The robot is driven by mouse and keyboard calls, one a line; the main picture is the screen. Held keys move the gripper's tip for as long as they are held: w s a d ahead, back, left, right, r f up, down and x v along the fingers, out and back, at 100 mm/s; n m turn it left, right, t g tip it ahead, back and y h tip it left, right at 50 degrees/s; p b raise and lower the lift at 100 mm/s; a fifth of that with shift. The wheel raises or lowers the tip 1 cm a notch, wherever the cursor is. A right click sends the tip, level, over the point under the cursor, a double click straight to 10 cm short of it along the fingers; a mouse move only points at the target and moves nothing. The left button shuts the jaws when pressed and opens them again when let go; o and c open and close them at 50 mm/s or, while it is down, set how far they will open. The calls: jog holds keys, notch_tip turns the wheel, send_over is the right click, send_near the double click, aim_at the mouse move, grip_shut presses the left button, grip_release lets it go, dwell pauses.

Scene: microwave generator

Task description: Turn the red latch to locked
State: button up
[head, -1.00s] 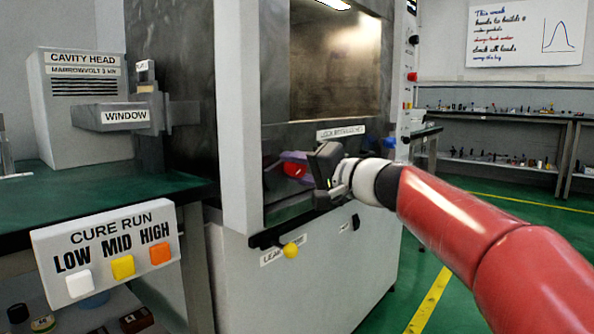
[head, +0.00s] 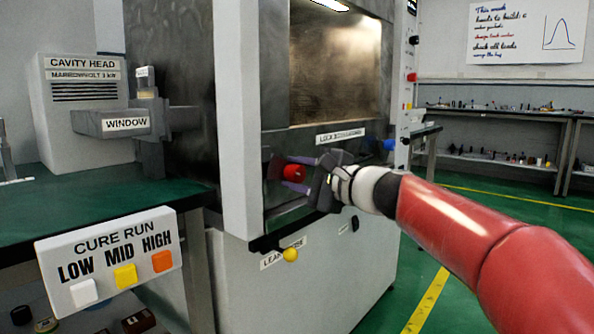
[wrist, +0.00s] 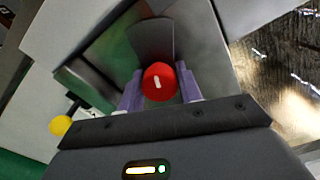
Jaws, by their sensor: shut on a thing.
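The red latch (head: 293,173) is a round red knob with a dark plate behind it, on the front of the large cabinet below its window. In the wrist view the red knob (wrist: 159,82) carries a short white mark and sits between the two purple fingers. My gripper (head: 296,174) reaches in from the right with one finger above and one below the knob. In the wrist view my gripper (wrist: 160,90) is shut on the knob's two sides.
A blue knob (head: 389,144) is right of my gripper. A yellow knob (head: 290,254) sticks out below the latch. A grey post (head: 237,120) stands left of it. The CURE RUN panel (head: 110,255) is at the lower left, and green floor is open at the right.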

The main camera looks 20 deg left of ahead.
jog(key=shift+f+m, duration=0.2)
jog(key=shift+m, duration=0.4)
jog(key=o, duration=1)
jog(key=shift+r, duration=0.1)
jog(key=v, duration=0.8)
jog(key=s+d+f+n+h+p, duration=0.3)
jog(key=s+d+f+h, duration=0.2)
jog(key=s+d, duration=0.3)
jog(key=s+d+f+n+g+h+p, duration=0.1)
jog(key=s+d+f+n+h+p, duration=0.2)
jog(key=s+d+f+h, duration=0.3)
jog(key=s+d+f+n+h+p, duration=0.3)
jog(key=s+d+f, duration=0.5)
jog(key=s+d, duration=0.3)
jog(key=shift+s+d+n+h, duration=0.15)
jog(key=shift+d+n+h, duration=0.35)
jog(key=shift+d+h, duration=0.75)
